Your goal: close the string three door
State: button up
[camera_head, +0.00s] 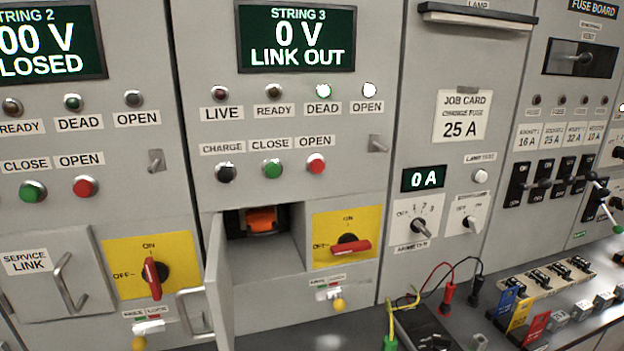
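The string three door (218,285) stands open below the STRING 3 display (297,38). It is swung out toward me from the left edge of its compartment (268,266) and shows nearly edge-on. Its pale bar handle (192,313) is on the outer face, at the left. Inside the compartment, an orange part (262,221) sits in a dark recess at the top; the compartment floor looks empty. The display reads 0 V LINK OUT, and the DEAD and OPEN lamps are lit. My gripper is not in view.
Right of the opening, a red rotary handle (350,247) lies level on a yellow plate, above a small yellow knob (338,306). To the left, the service link door (46,275) is shut. A dark meter (425,328) with leads stands on the bench.

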aim_at(217, 287)
jog(key=u, duration=0.75)
